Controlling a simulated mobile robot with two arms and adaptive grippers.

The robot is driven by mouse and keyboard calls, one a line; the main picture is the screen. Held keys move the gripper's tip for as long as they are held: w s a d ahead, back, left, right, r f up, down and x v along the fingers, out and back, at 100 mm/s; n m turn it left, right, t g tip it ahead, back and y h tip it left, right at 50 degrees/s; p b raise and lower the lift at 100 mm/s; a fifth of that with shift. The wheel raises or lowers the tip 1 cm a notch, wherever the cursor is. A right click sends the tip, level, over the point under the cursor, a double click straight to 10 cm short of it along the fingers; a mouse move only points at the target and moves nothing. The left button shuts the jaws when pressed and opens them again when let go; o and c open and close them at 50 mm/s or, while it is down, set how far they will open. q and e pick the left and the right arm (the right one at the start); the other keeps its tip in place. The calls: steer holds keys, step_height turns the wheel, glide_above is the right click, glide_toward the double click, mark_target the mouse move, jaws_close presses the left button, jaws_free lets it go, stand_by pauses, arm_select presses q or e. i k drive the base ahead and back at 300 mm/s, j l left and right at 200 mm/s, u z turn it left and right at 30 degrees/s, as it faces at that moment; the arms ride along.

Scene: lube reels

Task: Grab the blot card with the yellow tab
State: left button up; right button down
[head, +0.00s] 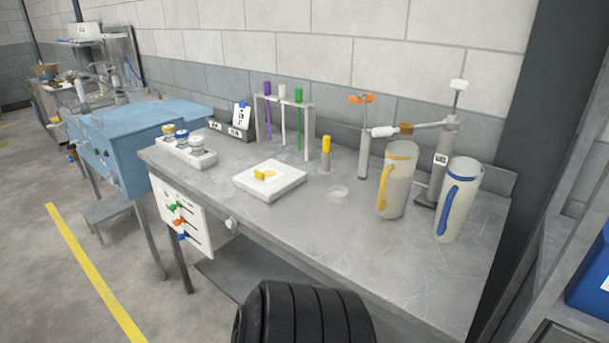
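A thick white square block (284,188) lies on the grey workbench, left of its middle. A yellow tab (260,175) and a yellow round patch (270,173) show on top of it. They appear to belong to a pale blot card lying flat there, but its edges are hard to tell from the block. A white panel (168,199) on the bench front has green, orange and blue tabs in dark slots. Neither gripper is in view.
Behind the block stands a rack (308,130) with purple, white and green hanging pieces. A yellow-topped bottle (326,155), clear dish (338,193), yellow-handled jug (397,182) and blue-handled jug (458,200) stand to its right. A jar tray (202,160) is left. The front right bench top is clear.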

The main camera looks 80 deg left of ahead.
mark_target(268, 174)
steer(key=u, duration=2.95)
steer(key=i+j+z, duration=0.25)
steer(key=i+z, duration=0.15)
steer(key=i+j+z, duration=0.4)
